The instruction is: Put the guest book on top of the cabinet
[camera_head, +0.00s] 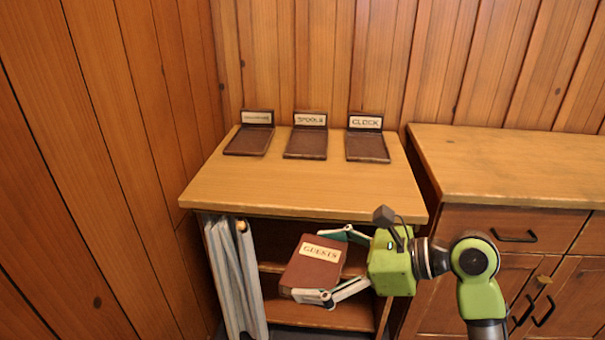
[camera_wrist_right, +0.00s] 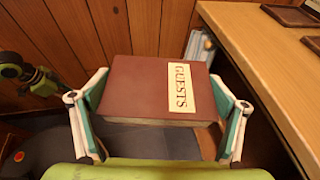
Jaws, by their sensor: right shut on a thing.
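The guest book is a brown-red book (camera_head: 305,272) with a cream label reading GUESTS. My right gripper (camera_head: 320,264) is shut on it, one finger on each of two opposite sides. It holds the book in front of the cabinet's open shelves, lower in the picture than the top. In the right wrist view the book (camera_wrist_right: 150,88) sits between both fingers, label up, with the wooden top's edge to its right. The cabinet (camera_head: 300,190) has a light wooden top, open shelves and a grey curtain at its left. My left gripper does not show clearly in either view.
Three dark trays stand along the back of the cabinet top: a left one (camera_head: 248,141), one labelled SPOOLS (camera_head: 305,144) and one labelled CLOCK (camera_head: 367,147). The front of the top is bare. A wooden sideboard (camera_head: 510,165) stands at the right; plank walls rise behind and left.

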